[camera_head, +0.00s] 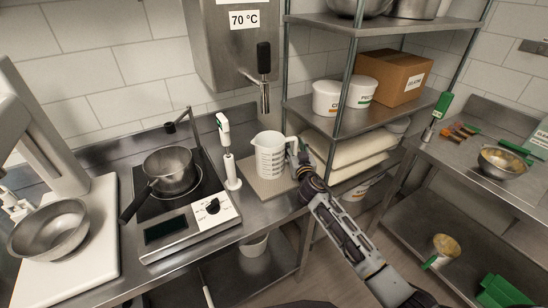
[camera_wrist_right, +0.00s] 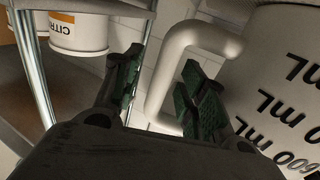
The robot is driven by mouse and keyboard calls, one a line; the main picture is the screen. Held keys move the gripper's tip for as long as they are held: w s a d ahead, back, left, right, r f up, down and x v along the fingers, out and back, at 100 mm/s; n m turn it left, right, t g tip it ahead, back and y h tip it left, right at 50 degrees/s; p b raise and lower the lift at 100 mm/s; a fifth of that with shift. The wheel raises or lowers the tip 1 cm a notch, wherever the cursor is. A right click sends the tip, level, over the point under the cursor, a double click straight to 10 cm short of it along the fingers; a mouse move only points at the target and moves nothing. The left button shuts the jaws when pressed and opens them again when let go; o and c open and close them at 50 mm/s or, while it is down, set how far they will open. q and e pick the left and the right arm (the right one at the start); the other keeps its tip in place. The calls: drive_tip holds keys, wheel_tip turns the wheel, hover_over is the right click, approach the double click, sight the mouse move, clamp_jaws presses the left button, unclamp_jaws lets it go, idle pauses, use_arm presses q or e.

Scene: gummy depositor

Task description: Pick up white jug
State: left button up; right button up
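The white jug (camera_head: 268,160) stands upright on a board on the steel counter, right of the hot plate. Its handle faces right, toward my right gripper (camera_head: 300,158). In the right wrist view the jug's wall with mL marks (camera_wrist_right: 285,80) fills the right side. Its handle (camera_wrist_right: 163,85) passes between the two fingers of my open right gripper (camera_wrist_right: 160,88). One finger appears to be inside the handle loop; a gap shows beside the other finger, so it is not clamped. My left gripper is out of view.
A pot (camera_head: 168,172) sits on the hot plate (camera_head: 190,218). A white stick blender (camera_head: 228,150) stands close left of the jug. A shelf rack (camera_head: 345,85) with white tubs (camera_head: 328,98) rises behind and right. A dispenser nozzle (camera_head: 264,75) hangs above.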

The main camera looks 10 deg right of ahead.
drive_tip(key=c, duration=0.7)
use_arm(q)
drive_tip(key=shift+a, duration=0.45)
use_arm(e)
clamp_jaws()
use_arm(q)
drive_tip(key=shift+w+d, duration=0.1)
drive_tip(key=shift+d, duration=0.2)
use_arm(e)
drive_tip(key=shift+r, duration=0.25)
